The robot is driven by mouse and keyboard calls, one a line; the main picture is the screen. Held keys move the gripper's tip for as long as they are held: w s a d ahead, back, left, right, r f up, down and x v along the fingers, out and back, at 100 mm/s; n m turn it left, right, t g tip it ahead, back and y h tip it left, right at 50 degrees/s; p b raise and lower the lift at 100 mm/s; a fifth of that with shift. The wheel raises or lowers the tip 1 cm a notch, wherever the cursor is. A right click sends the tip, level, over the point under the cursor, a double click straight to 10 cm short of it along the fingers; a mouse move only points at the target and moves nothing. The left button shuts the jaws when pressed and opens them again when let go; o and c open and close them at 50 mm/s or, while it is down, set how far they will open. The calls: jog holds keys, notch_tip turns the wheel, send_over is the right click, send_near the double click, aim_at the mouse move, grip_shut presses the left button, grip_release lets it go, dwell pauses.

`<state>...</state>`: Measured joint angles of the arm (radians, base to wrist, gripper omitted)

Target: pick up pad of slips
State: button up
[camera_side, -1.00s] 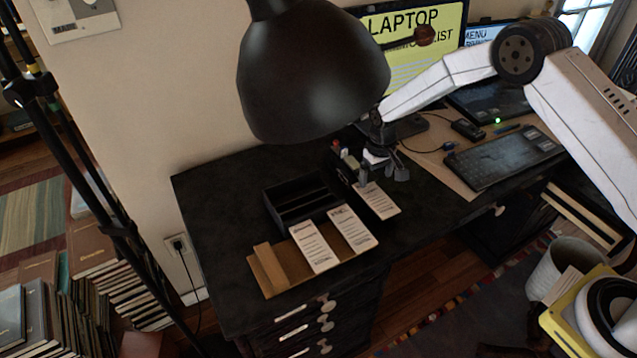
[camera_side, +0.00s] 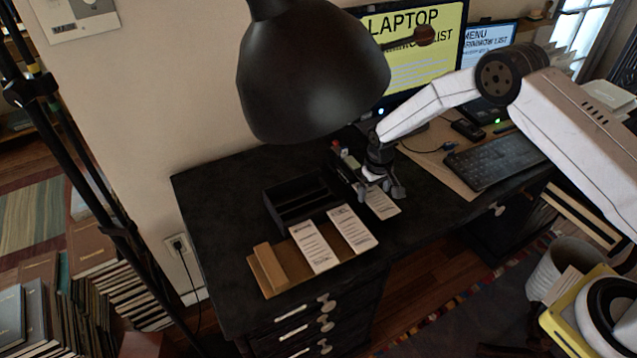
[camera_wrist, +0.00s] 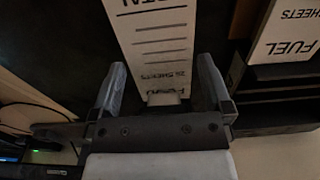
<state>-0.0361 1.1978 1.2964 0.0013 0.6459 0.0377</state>
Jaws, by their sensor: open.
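A white pad of slips (camera_side: 386,209) with black print lies on the dark desk, right of two similar pads. My gripper (camera_side: 383,192) is just above it and hides its upper part in the side view. In the wrist view the pad (camera_wrist: 155,45) runs between the two spread fingers of my gripper (camera_wrist: 162,72), its near end close to the palm. The jaws are open, and I see no finger touching the pad. The height left between fingertips and desk is hard to tell.
Two more printed pads (camera_side: 313,247) (camera_side: 352,229) lie on a wooden board (camera_side: 283,279) to the left. A black open organizer (camera_side: 297,201) stands behind them. A large lamp shade (camera_side: 312,75) hangs in the foreground. A keyboard (camera_side: 492,160) lies to the right.

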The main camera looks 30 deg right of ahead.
dwell(0.3)
jog(key=c, duration=1)
jog(key=shift+c, duration=0.3)
jog(key=shift+r, duration=0.2)
jog(key=shift+r, duration=0.45)
jog(key=shift+s+r, duration=0.15)
jog(key=s, duration=1.7)
jog(key=shift+s, duration=0.35)
jog(key=shift+s, duration=0.2)
jog(key=shift+s, duration=2.8)
